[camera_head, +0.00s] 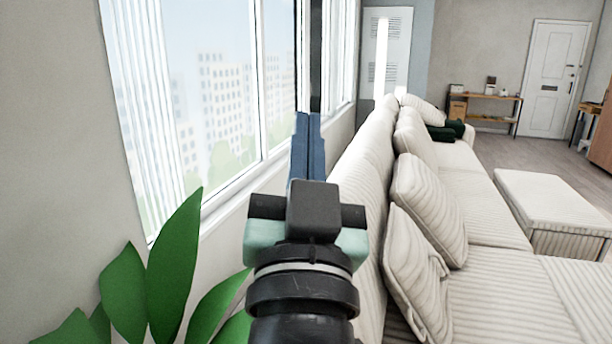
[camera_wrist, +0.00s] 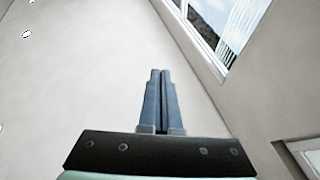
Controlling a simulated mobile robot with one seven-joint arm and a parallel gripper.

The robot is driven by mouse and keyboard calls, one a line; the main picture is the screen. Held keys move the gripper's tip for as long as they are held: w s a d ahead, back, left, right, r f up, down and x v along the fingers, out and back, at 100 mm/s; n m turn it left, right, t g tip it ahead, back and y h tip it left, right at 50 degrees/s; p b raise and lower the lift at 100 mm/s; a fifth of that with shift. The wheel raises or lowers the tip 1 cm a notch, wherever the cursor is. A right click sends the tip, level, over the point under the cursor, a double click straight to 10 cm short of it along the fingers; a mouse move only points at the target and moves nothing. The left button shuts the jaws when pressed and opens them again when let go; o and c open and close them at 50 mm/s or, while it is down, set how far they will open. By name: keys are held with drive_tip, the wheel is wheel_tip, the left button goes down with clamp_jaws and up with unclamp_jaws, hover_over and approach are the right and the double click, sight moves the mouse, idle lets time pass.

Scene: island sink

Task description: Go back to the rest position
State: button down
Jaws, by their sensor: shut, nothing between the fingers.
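My gripper (camera_head: 307,135) is at the middle of the head view, at the end of my black and teal wrist, between the window and the sofa. Its two blue fingers lie together with nothing between them. In the wrist view the shut fingers (camera_wrist: 160,85) show against a pale, plain surface. No object is held, and no contact between the fingers and the surroundings shows.
A plant (camera_head: 172,265) with broad green leaves is at the lower left. A window (camera_head: 220,90) is to the left. A striped cream sofa (camera_head: 490,285) with cushions is to the right, with an ottoman (camera_head: 550,200) beyond. Open floor (camera_head: 500,155) leads to a white door (camera_head: 553,80).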

drive_tip(key=s+r+n+t, duration=0.2)
drive_tip(key=s+r+t, duration=0.2)
drive_tip(key=s+r, duration=0.65)
wheel_tip(320, 180, up, 13)
drive_tip(key=w+p, duration=0.1)
drive_tip(key=p, duration=1.2)
drive_tip(key=shift+w+p, duration=0.25)
drive_tip(key=shift+p, duration=0.05)
drive_tip(key=shift+a, duration=0.1)
